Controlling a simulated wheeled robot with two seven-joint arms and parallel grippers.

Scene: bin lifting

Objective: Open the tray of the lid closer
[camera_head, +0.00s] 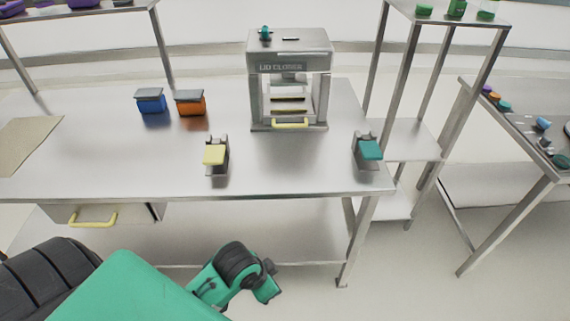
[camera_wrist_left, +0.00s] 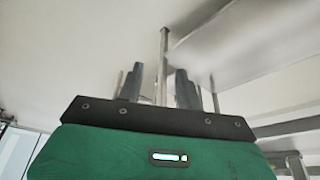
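The lid closer (camera_head: 290,67), a grey frame-like machine with its name on the front, stands at the back of the metal table in the head view. Its tray (camera_head: 289,113) sits low in the frame, with a yellow handle (camera_head: 290,123) at the front. The tray appears to be in. My left gripper (camera_wrist_left: 158,82) shows in the left wrist view with its two dark fingers apart and nothing between them. It faces metal legs and shelf undersides, away from the lid closer. My right gripper is not in view.
Blue (camera_head: 151,102) and orange (camera_head: 190,103) lidded bins stand left of the machine. A yellow-topped holder (camera_head: 215,155) and a teal-topped holder (camera_head: 368,149) stand near the front edge. A drawer (camera_head: 120,214) hangs beneath. Shelving (camera_head: 402,140) stands right. Table between the holders is clear.

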